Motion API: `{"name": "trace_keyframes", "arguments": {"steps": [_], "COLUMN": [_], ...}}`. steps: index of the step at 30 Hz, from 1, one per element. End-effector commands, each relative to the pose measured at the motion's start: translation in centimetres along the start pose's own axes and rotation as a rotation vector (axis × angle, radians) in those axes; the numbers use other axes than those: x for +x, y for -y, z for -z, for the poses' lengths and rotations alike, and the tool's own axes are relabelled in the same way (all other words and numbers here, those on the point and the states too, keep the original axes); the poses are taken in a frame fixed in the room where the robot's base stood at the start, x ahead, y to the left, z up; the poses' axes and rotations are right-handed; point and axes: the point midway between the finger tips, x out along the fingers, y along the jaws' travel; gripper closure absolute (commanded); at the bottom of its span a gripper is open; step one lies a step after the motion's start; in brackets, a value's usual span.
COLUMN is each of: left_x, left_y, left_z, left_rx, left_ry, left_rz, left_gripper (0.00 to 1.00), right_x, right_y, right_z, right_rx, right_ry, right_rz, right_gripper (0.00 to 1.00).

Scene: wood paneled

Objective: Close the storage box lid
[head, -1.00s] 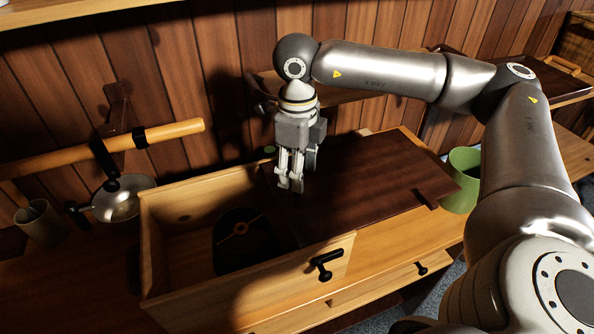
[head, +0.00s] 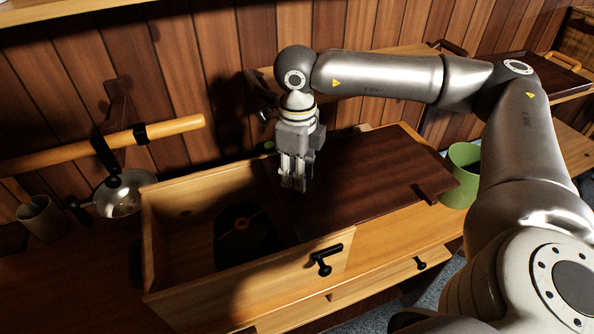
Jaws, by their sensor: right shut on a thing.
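The storage box (head: 250,293) is a light wooden box with a black latch handle (head: 324,261) on its front. Its dark brown flat lid (head: 365,185) lies over the right part. The left part is uncovered and shows a dark round thing (head: 240,228) inside. My right gripper (head: 293,186) points down at the lid's left portion, near the edge of the opening. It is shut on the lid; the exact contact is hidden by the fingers. My left gripper is not in view.
A green cup (head: 462,175) stands right of the box. A metal pan (head: 122,194) and a small grey pot (head: 41,218) are at the left. A light wooden bar (head: 175,131) juts out along the panelled wall behind. My right arm spans the upper right.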

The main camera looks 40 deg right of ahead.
Motion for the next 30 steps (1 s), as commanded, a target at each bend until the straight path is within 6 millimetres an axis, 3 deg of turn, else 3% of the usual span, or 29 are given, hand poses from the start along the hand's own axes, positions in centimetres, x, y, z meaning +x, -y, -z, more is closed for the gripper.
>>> {"name": "trace_keyframes", "arguments": {"steps": [11,30], "left_x": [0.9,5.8], "left_y": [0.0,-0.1], "left_z": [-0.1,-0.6], "left_rx": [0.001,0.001], "left_ry": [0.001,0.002], "left_rz": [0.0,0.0], "left_gripper": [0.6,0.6], "right_x": [0.2,0.2], "right_y": [-1.6,-13.2], "right_z": [-1.6,-13.1], "right_rx": [-0.007,-0.007], "right_ry": [0.003,0.003], "right_rz": [-0.001,-0.002], "right_gripper": [1.0,1.0]}}
